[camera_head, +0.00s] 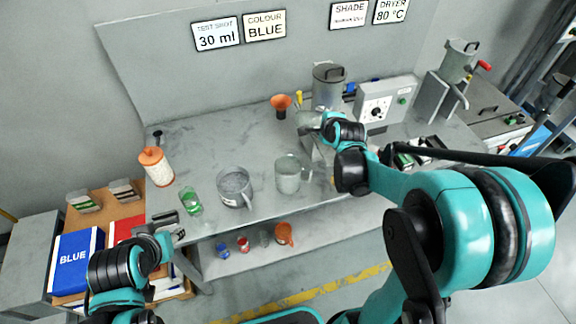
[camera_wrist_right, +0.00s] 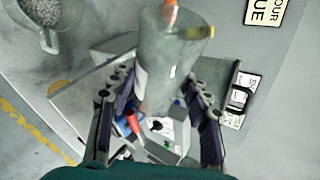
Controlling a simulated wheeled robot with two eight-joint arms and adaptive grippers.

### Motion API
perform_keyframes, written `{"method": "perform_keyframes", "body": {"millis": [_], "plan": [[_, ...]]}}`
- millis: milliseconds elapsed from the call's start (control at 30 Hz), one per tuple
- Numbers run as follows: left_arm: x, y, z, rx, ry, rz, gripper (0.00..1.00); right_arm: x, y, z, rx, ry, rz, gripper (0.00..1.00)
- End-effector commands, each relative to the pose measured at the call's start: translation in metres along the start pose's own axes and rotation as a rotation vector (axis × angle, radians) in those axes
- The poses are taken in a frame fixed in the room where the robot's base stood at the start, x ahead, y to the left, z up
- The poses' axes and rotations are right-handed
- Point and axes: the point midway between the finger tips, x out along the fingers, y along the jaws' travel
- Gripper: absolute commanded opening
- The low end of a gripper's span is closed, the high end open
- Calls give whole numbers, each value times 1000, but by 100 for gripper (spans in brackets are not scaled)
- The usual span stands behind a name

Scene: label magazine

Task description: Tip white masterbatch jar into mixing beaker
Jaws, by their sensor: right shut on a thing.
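My right gripper (camera_head: 309,136) is over the bench, shut on a translucent grey tapered vessel (camera_wrist_right: 172,62), which sits between its two fingers in the wrist view. I cannot read a label on it or tell its contents. A handled jug with grey pellets (camera_head: 235,188) stands on the bench; it also shows in the wrist view (camera_wrist_right: 42,28). A clear beaker (camera_head: 288,176) stands right of it. A white jar with an orange lid (camera_head: 157,168) stands at the left end. I cannot tell which is the masterbatch jar. My left gripper (camera_head: 167,232) is low at the left; its jaws are unclear.
A green-marked container (camera_head: 191,201) stands near the bench's front left. An orange funnel (camera_head: 281,104), a metal canister (camera_head: 328,86) and a control box (camera_head: 388,100) stand at the back. Small jars and an orange cup (camera_head: 284,233) are on the lower shelf. The bench's middle back is clear.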

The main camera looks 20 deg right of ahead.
Motion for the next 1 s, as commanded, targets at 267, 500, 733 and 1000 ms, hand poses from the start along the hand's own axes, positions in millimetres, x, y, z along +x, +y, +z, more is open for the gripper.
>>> {"method": "perform_keyframes", "body": {"millis": [267, 500, 733, 1000], "plan": [[0, 0, 0, 0, 0, 0, 40, -1, -1, 1, -19, 11, -8, 14], [-1, 0, -1, 0, 0, 0, 40, -2, -2, 2, -35, 21, -14, 14], [-1, 0, -1, 0, 0, 0, 40, -3, -3, 2, -51, 31, -20, 14], [-1, 0, -1, 0, 0, 0, 40, -4, -5, 2, -68, 42, -28, 14]]}}
